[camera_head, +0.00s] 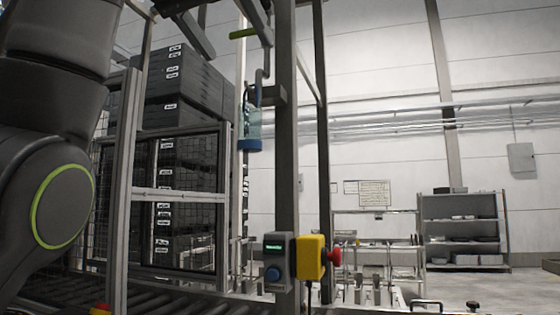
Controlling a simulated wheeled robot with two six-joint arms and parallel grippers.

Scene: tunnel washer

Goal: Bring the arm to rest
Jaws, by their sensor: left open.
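My left arm (55,150) fills the left side as large dark links, one with a green ring. My left gripper (238,46) shows at the top edge, left of centre, as two dark slanted fingers pointing down. They are spread apart, and the palm is mostly cut off by the frame. A short green bar (243,33) shows between the fingers; I cannot tell whether it touches them. My right gripper is not in view.
A blue padlock-like piece (250,144) hangs below a grey hook beside a metal post (286,150). The post carries a grey box (273,247) and a yellow box (310,257) with a red button (334,257). A mesh fence (180,196) fronts dark stacked crates (180,80). Shelves (463,230) stand far right.

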